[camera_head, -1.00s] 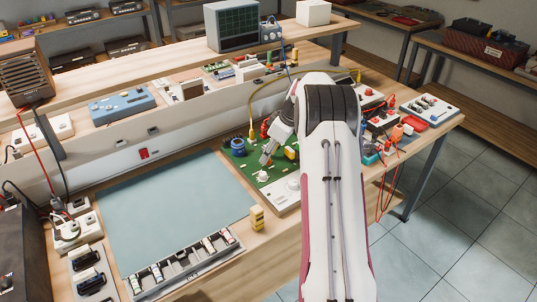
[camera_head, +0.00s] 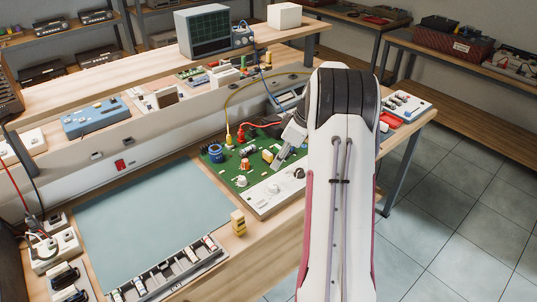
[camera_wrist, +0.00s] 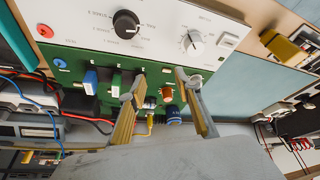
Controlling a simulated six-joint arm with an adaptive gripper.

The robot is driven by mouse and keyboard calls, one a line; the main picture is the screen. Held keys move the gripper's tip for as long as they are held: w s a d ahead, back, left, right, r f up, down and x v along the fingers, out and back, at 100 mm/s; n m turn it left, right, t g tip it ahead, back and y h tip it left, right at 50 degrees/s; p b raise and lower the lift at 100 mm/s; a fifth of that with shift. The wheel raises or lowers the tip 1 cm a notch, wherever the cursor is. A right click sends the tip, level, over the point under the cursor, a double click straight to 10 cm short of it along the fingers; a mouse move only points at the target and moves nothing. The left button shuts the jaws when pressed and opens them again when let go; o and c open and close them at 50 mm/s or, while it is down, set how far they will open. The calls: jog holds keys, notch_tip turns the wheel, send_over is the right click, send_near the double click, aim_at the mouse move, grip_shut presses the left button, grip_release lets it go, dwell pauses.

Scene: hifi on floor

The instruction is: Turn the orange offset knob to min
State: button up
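A green circuit board with a white front panel (camera_head: 262,197) lies on the bench. A small orange knob (camera_head: 244,164) stands on its green part, near a blue coil (camera_head: 215,153). In the wrist view the orange knob (camera_wrist: 167,95) shows between my fingers, beyond them, near the blue coil (camera_wrist: 173,116). My gripper (camera_wrist: 160,89) is open and empty. In the head view my gripper (camera_head: 275,166) hangs over the board, right of the orange knob and apart from it. Any min marking is too small to read.
The panel carries a black knob (camera_wrist: 127,24), a white knob (camera_wrist: 193,42) and a red button (camera_wrist: 45,31). Yellow and red plugs with cables stand at the board's back edge. A yellow block (camera_head: 238,222) stands in front. The blue-grey mat (camera_head: 150,210) is clear.

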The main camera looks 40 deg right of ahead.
jog(key=shift+s+d, duration=0.4)
jog(key=shift+s, duration=0.45)
jog(key=shift+f+m, duration=0.1)
jog(key=shift+m, duration=0.8)
jog(key=s+m, duration=0.1)
jog(key=s+a+f+m, duration=0.1)
jog(key=s+f+g, duration=0.1)
jog(key=shift+s+a+f+m, duration=0.1)
jog(key=shift+a+m, duration=0.2)
jog(key=shift+m, duration=0.1)
jog(key=s+a, duration=0.1)
jog(key=s+a+r+m, duration=0.1)
jog(key=s+a+m, duration=0.1)
jog(key=shift+s+a+r+g, duration=0.1)
jog(key=shift+a+r+g, duration=0.25)
jog(key=shift+g, duration=0.05)
jog(key=s+a+r+t, duration=0.1)
jog(key=s+a+r, duration=0.5)
jog(key=a, duration=0.4)
jog(key=s+a+r+t+h, duration=0.1)
jog(key=s+a+r, duration=0.5)
jog(key=a, duration=0.5)
jog(key=s+a+r+n+t+h, duration=0.1)
jog(key=s+a+r, duration=0.5)
jog(key=a, duration=0.5)
jog(key=shift+s+a+r, duration=0.2)
jog(key=shift+s, duration=1.2)
jog(key=shift+d, duration=0.1)
